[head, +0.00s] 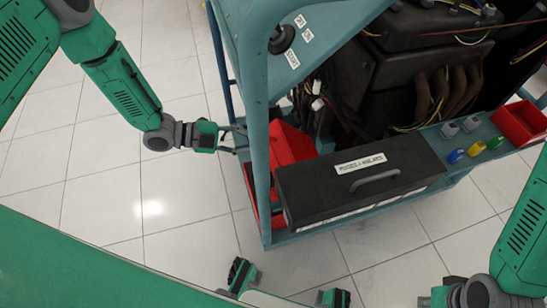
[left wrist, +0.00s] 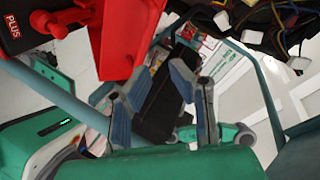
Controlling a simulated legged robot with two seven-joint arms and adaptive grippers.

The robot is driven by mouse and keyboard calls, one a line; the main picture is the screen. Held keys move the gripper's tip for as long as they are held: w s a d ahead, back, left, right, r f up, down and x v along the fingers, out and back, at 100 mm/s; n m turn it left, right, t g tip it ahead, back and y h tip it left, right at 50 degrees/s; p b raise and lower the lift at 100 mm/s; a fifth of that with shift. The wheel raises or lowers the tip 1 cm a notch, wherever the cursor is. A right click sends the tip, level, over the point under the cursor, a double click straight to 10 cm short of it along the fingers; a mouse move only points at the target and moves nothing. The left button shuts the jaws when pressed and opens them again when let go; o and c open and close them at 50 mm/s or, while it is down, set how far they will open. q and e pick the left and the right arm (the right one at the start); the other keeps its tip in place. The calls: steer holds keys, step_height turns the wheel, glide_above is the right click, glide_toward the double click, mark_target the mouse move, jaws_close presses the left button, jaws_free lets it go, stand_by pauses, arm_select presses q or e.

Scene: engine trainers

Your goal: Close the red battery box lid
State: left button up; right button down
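The red battery box (head: 251,188) sits on the lower shelf of the blue-green stand, partly hidden by a post and a black case. Its red lid (head: 290,146) is raised and tilted up. In the left wrist view the lid (left wrist: 125,38) hangs at the upper left, beside a red part marked PLUS (left wrist: 40,22). My left gripper (head: 230,137) is just left of the stand's post, near the lid and apart from it. Its fingers (left wrist: 158,100) are spread with nothing held. My right arm is at the lower right; its gripper (head: 428,298) is mostly cut off.
A black case (head: 350,185) with a handle is right of the battery box. The stand's post (head: 259,150) rises between my left gripper and the lid. Engine parts and loose wires lie behind. A red bin (head: 522,122) is far right. The tiled floor at left is clear.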

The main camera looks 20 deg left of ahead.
mark_target(274, 152)
arm_select(q)
steer(key=a+f+m+g+h+b, duration=0.25)
steer(key=a+m, duration=0.35)
steer(key=m, duration=0.3)
steer(key=shift+g+y, duration=0.25)
steer(key=shift+y, duration=0.1)
steer(key=x, duration=0.4)
steer(key=b+x, duration=0.1)
steer(key=x, duration=0.3)
steer(key=b+x, duration=0.1)
steer(key=x, duration=0.3)
steer(key=shift+s+d+r, duration=0.2)
steer(key=shift+d+r, duration=0.05)
steer(key=shift+r, duration=0.1)
steer(key=shift+w+d+f, duration=0.1)
steer(key=shift+w+d, duration=0.05)
steer(key=shift+d, duration=0.55)
jaws_close()
